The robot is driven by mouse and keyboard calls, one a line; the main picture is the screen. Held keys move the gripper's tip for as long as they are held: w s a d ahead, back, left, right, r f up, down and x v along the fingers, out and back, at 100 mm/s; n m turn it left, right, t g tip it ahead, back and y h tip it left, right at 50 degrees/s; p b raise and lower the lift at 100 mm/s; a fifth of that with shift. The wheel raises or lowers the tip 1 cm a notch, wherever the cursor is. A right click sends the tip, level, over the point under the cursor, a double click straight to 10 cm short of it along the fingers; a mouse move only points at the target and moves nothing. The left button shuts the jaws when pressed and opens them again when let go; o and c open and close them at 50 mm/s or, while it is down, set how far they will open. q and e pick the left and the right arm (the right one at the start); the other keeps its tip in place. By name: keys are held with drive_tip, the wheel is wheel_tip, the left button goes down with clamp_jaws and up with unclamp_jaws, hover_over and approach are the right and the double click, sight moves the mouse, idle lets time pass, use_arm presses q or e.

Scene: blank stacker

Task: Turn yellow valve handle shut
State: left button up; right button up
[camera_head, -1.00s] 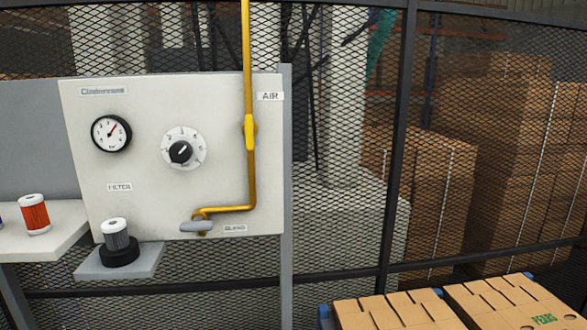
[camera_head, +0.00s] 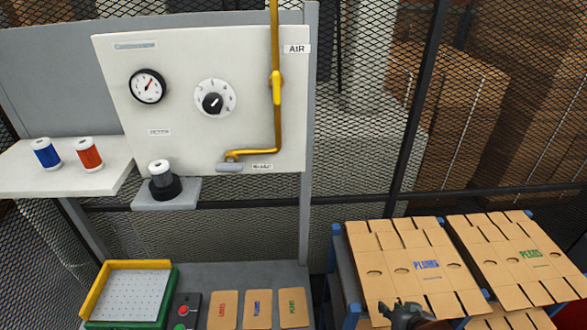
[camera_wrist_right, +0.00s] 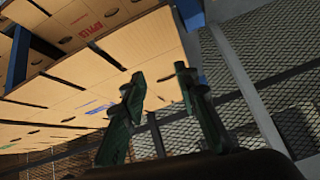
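The yellow valve handle (camera_head: 276,88) sits on the yellow air pipe (camera_head: 275,45), at the right side of the white panel (camera_head: 205,135). The handle points up and down, in line with the pipe. My right gripper (camera_head: 405,314) shows at the bottom edge of the head view, over the cardboard blanks and well below and right of the handle. In the right wrist view its two fingers (camera_wrist_right: 158,86) are apart with nothing between them. My left gripper is not in view.
Stacks of cardboard blanks marked plums (camera_head: 398,245) and pears (camera_head: 490,235) lie at the right. A blue filter (camera_head: 46,153) and a red filter (camera_head: 88,153) stand on a shelf. A black-based filter (camera_head: 162,182) juts below the panel. A bench with a green-yellow tray (camera_head: 128,295) lies in front.

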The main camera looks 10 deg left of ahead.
drive_tip(key=w+a+r+n+t+y, duration=0.1)
drive_tip(key=w+a+r, duration=0.2)
drive_tip(key=a+r, duration=0.45)
drive_tip(key=w+a+r+t, duration=0.1)
drive_tip(key=w+a+r, duration=0.3)
drive_tip(key=r, duration=0.7)
drive_tip(key=w+a+r+n+t+y, duration=0.1)
drive_tip(key=w+a+r, duration=0.2)
drive_tip(key=a+r, duration=0.5)
drive_tip(key=t+p, duration=0.4)
drive_tip(key=t, duration=0.2)
approach(277, 88)
drive_tip(key=shift+y, duration=0.3)
drive_tip(key=x, duration=0.8)
drive_tip(key=shift+w+d+r, duration=0.15)
drive_tip(key=shift+w+a, duration=0.25)
drive_tip(key=shift+w, duration=0.4)
drive_tip(key=shift+c, duration=0.3)
clamp_jaws()
